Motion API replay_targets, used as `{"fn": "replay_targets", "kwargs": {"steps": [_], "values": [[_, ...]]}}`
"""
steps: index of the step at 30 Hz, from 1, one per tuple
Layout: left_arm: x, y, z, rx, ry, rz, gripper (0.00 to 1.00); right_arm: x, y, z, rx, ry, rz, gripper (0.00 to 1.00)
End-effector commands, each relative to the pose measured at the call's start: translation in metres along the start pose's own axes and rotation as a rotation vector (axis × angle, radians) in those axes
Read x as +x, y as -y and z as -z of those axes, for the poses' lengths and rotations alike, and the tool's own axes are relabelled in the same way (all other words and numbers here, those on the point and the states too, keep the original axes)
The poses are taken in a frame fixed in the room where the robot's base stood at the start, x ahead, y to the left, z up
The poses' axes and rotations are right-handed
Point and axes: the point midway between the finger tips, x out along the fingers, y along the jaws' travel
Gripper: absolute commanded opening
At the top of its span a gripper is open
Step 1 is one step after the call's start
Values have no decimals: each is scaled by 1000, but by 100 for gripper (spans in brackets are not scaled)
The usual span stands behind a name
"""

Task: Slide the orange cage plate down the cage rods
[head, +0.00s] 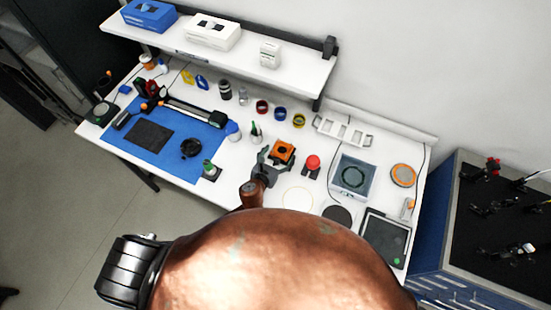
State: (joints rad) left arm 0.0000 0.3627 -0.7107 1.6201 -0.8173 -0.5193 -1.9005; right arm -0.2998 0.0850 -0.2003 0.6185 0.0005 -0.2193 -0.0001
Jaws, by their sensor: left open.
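The orange cage plate (284,151) shows as a small orange square with a dark centre, at the middle of the bench. My left gripper (275,160) is open, just in front of the plate, with its dark fingers reaching toward the plate's near side. I cannot tell whether the fingers touch it. The cage rods are too small or hidden to make out. My right gripper is not in view.
A red round-topped part (312,162) stands close to the right of the plate. A clear-lidded box (352,175) is farther right. A green-tipped bottle (256,131) stands to the left. A blue mat (180,165) covers the bench's left part. A shelf (290,79) overhangs the back.

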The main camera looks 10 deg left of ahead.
Motion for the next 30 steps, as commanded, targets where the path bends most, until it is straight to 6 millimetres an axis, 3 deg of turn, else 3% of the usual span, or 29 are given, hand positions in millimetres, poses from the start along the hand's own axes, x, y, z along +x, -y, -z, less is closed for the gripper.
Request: {"fn": "replay_targets", "kwargs": {"steps": [16, 21, 30], "values": [[-99, 0, 1, 1, -1, 0, 77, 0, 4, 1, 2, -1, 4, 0], [-113, 0, 0, 0, -1, 0, 77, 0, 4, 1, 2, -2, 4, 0], [-116, 0, 0, 0, 0, 0, 77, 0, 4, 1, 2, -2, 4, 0]]}}
